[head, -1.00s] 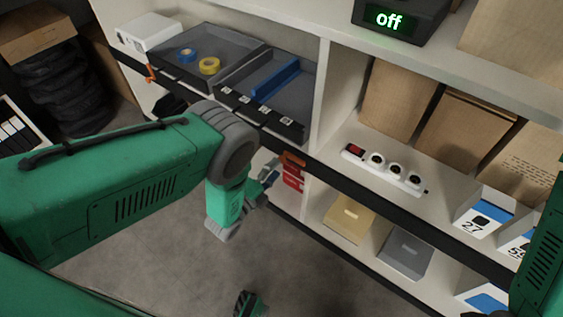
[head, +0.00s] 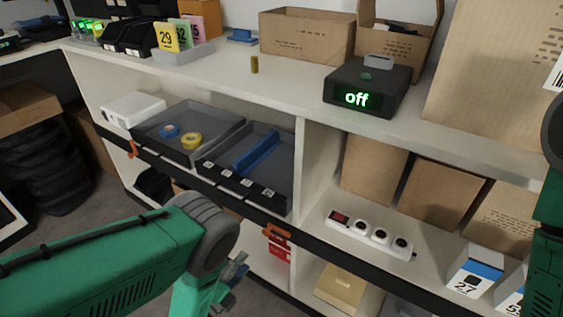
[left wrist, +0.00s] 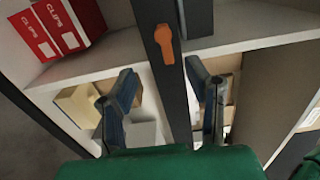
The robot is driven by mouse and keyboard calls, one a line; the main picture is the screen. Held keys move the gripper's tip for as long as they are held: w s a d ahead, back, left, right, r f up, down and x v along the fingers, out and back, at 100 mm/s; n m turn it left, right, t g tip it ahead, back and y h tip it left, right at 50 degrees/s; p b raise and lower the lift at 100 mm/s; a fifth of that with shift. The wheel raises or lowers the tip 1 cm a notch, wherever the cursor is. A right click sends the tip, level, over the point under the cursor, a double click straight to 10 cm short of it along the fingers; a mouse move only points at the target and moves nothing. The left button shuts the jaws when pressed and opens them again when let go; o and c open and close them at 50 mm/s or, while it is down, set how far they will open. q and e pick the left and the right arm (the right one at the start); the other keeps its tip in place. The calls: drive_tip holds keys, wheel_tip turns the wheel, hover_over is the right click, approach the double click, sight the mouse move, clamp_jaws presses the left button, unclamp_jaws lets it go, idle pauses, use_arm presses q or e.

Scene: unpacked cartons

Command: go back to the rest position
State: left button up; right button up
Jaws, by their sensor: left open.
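My left gripper (left wrist: 163,105) is open in the left wrist view, with its two fingers apart and nothing between them. In the head view the left gripper (head: 236,272) shows in part at the end of my green arm, in front of the shelf's lower part. It is apart from the trays and the boxes. My right arm shows only as a green link at the right edge of the head view; its gripper is out of view.
Trays (head: 190,129) with tape rolls sit on the middle shelf. A black device (head: 368,88) reading "off" stands on the top. A power strip (head: 369,234) lies below it. An orange clip (left wrist: 164,44) is on the dark rail near the gripper.

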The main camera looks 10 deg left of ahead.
use_arm(q)
drive_tip(key=s+a+r+n+g+y+p, duration=0.2)
drive_tip(key=s+a+n+g+y+p, duration=0.2)
drive_tip(key=s+a+n+g+y, duration=0.45)
drive_tip(key=s+r+n+g+h+p, duration=0.1)
drive_tip(key=s+r+n+g, duration=0.3)
drive_tip(key=s+n, duration=0.2)
drive_tip(key=s+r+n+g+h+p, duration=0.1)
drive_tip(key=s+r+n+g, duration=0.3)
drive_tip(key=s+n, duration=0.3)
drive_tip(key=s+r, duration=0.1)
drive_tip(key=s, duration=0.3)
drive_tip(key=shift+d+r+p, duration=0.2)
drive_tip(key=shift+d+p, duration=0.1)
drive_tip(key=shift+p, duration=0.1)
